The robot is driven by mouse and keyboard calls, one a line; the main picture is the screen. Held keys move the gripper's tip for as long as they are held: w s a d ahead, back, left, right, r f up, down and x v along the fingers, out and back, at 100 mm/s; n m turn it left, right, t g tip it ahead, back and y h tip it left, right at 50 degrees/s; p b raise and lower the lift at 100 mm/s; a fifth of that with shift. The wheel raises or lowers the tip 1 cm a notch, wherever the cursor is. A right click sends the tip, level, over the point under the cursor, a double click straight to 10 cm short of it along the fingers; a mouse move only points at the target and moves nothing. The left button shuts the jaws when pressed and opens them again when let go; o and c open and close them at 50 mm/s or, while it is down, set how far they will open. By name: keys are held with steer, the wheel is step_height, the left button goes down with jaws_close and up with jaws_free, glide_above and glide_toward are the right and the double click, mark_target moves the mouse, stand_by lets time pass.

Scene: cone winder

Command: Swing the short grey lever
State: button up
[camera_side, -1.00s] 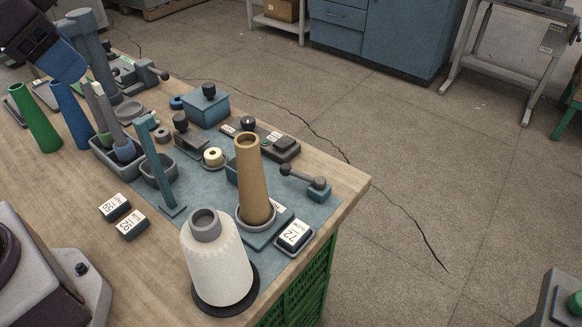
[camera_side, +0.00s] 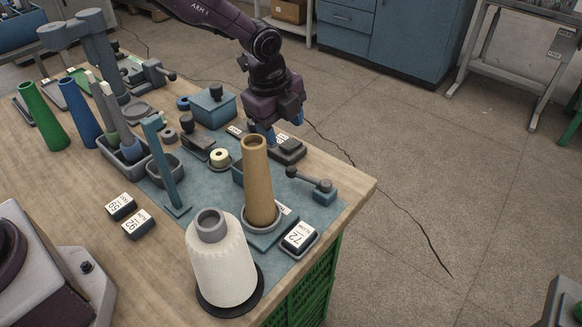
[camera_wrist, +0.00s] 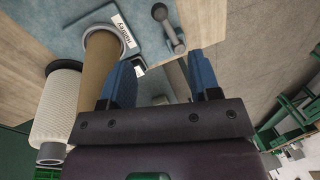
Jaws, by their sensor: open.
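The short grey lever (camera_side: 308,176) sits on a small blue block (camera_side: 325,191) near the bench's right edge, its round knob toward the upper left. In the wrist view the lever (camera_wrist: 168,28) is at the top, just beyond my fingertips, with its knob at its upper left end. My gripper (camera_side: 280,131) is open, with blue fingers pointing down over the dark switch box (camera_side: 288,149), behind and left of the lever. Both fingers (camera_wrist: 162,78) show in the wrist view, apart, with no lever between them. Whether they touch the switch box is unclear.
A tall brown cone (camera_side: 259,185) stands in front of my gripper, left of the lever. A white yarn cone (camera_side: 222,262) stands nearer the camera. A blue box (camera_side: 213,108) is left of my gripper. A label block (camera_side: 298,237) lies in front of the lever.

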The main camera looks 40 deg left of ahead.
mark_target(291, 168)
steer(key=f, duration=0.4)
steer(key=w+f, duration=0.1)
steer(key=f, duration=0.3)
steer(key=w+f, duration=0.1)
steer(key=f, duration=0.4)
steer(key=shift+w+d, duration=0.2)
steer(key=shift+w, duration=0.05)
steer(key=shift+r, duration=0.1)
jaws_close()
